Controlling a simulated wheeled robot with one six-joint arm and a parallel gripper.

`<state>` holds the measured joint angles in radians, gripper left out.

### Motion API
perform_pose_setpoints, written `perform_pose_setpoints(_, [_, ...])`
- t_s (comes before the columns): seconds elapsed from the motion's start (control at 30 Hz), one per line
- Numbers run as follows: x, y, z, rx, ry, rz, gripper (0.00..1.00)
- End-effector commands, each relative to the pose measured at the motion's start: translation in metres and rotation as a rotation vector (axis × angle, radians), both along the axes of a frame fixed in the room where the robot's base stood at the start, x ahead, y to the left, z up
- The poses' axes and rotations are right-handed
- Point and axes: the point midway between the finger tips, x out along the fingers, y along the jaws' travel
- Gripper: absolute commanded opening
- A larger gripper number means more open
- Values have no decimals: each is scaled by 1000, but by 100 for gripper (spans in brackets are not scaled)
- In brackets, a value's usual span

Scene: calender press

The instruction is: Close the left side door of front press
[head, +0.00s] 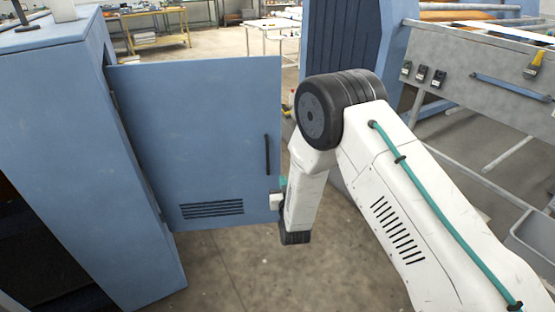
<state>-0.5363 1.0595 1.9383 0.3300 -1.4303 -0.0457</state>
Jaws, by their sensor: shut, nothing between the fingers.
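The left side door (200,140) is a flat blue panel standing open, out to the right from the blue front press (95,150). Its left edge meets the press's side. A dark vertical handle (267,155) sits near its free right edge, and a slotted vent (212,210) is low on it. My white arm reaches in from the lower right and bends down beside that free edge. A small white and teal wrist part overlaps the door's lower right edge; I cannot tell whether it touches. My gripper's fingers are hidden.
Another blue machine (350,35) stands behind my arm. A grey frame with switches (480,75) is at the right. A yellow-framed workbench (160,40) and a white table (272,27) stand at the back. Concrete floor (235,270) is clear below the door.

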Motion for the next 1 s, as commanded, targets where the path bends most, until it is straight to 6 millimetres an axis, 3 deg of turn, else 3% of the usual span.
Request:
perform_pose_setpoints(0.17, [17, 4, -1, 2, -8, -1, 0])
perform_pose_setpoints(0.5, [87, 19, -1, 3, -8, -1, 0])
perform_pose_setpoints(0.7, [119, 25, -1, 0, -6, 0, 0])
perform_pose_setpoints(1.0, [136, 29, -1, 0, -4, 0, 0])
